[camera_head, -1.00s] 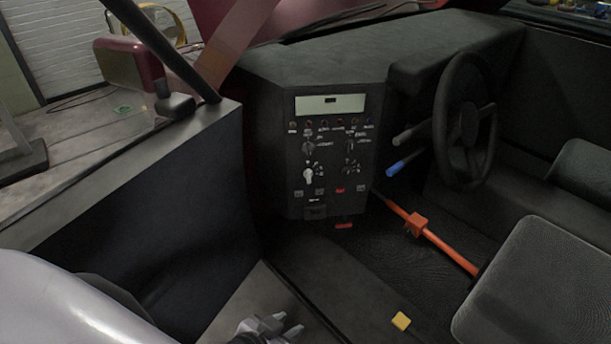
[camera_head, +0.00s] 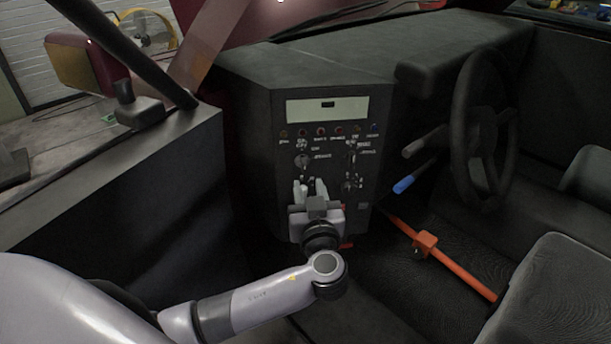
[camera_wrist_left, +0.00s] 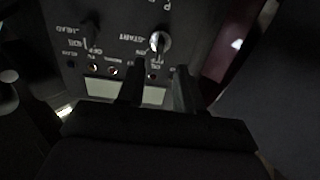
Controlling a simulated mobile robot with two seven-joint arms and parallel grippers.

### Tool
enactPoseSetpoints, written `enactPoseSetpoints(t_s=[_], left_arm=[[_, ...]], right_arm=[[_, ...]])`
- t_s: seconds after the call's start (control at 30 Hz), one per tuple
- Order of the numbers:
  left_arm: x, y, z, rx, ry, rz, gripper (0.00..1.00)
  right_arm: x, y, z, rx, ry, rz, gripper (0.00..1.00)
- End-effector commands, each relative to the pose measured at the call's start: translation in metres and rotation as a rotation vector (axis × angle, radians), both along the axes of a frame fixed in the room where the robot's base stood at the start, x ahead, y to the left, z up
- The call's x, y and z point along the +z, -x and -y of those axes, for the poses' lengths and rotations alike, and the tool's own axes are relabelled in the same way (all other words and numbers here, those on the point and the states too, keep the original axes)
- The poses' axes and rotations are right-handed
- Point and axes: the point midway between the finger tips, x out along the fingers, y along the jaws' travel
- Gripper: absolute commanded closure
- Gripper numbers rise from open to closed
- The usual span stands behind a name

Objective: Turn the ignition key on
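The black control panel (camera_head: 264,155) stands left of the steering wheel. In the head view a small round switch (camera_head: 302,160) with a label beside it sits on the panel's left column. The upside-down wrist view shows a silver key-like switch (camera_wrist_left: 158,42) beside the word START, just beyond the fingertips and roughly between them. My left gripper (camera_head: 310,184) is in front of the lower left part of the panel, its fingers parted. The wrist view shows it open and empty (camera_wrist_left: 160,68); contact with the panel cannot be told. It hides the lower left controls. My right gripper is not in view.
A pale display (camera_head: 327,108) and a row of small lamps are above the switches. Right of the panel are a blue-tipped lever (camera_head: 403,184), the steering wheel (camera_head: 482,130) and an orange bar (camera_head: 440,255). A seat (camera_head: 550,290) fills the lower right.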

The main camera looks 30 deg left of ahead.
Motion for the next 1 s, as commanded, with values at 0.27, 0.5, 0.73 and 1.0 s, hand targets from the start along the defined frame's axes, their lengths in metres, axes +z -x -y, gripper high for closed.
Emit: enactPoseSetpoints(t_s=[0.27, 0.5, 0.73, 1.0], left_arm=[[0.001, -0.034, -0.025, -0.001, -0.003, -0.003, 0.64], [0.0, -0.045, -0.033, -0.001, 0.001, -0.004, 0.64], [-0.001, -0.045, -0.033, -0.002, 0.001, -0.005, 0.68], [-0.001, -0.044, -0.033, -0.002, 0.0, -0.006, 1.0]], right_arm=[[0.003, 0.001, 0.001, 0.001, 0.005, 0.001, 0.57], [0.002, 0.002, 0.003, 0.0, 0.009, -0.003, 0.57], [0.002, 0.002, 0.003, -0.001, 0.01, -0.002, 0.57], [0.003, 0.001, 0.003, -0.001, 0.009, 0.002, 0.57]])
